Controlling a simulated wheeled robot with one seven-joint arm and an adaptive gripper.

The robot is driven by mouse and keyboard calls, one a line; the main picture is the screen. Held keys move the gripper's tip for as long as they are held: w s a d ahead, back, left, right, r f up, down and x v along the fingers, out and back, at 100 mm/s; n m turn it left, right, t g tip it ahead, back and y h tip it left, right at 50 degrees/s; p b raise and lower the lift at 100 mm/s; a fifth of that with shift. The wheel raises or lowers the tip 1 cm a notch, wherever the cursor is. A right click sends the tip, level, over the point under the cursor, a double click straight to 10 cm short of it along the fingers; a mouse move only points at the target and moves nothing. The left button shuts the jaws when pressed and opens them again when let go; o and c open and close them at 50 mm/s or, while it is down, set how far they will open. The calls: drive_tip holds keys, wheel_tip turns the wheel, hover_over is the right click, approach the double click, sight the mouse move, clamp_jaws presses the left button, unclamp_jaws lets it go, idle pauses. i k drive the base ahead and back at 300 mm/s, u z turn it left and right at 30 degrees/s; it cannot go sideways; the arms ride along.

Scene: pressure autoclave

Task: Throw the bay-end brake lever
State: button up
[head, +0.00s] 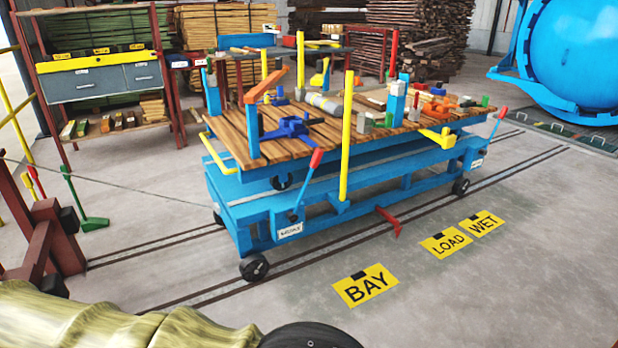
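A blue rail cart (245,212) with a wooden plank deck (228,152) stands on floor rails. At its near left end, closest to the yellow BAY floor sign (366,285), a lever with a red grip (316,158) leans up and to the right from the blue side frame. A white label (290,229) sits beside its base; its text is too small to read surely. A similar red-gripped lever (502,113) stands at the far right end, leaning right. My gripper is not in view.
Yellow LOAD (446,242) and WET (481,223) signs lie right of the BAY sign. A red pedal-like bar (389,221) juts from the cart's near side. A yellow post (346,135) rises beside the lever. A blue autoclave (575,55) stands back right.

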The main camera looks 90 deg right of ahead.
sight(292, 215)
drive_tip(key=z, duration=2.75)
drive_tip(key=k, duration=0.65)
drive_tip(key=u, duration=0.4)
drive_tip(key=i, duration=1.3)
drive_tip(key=z, duration=0.2)
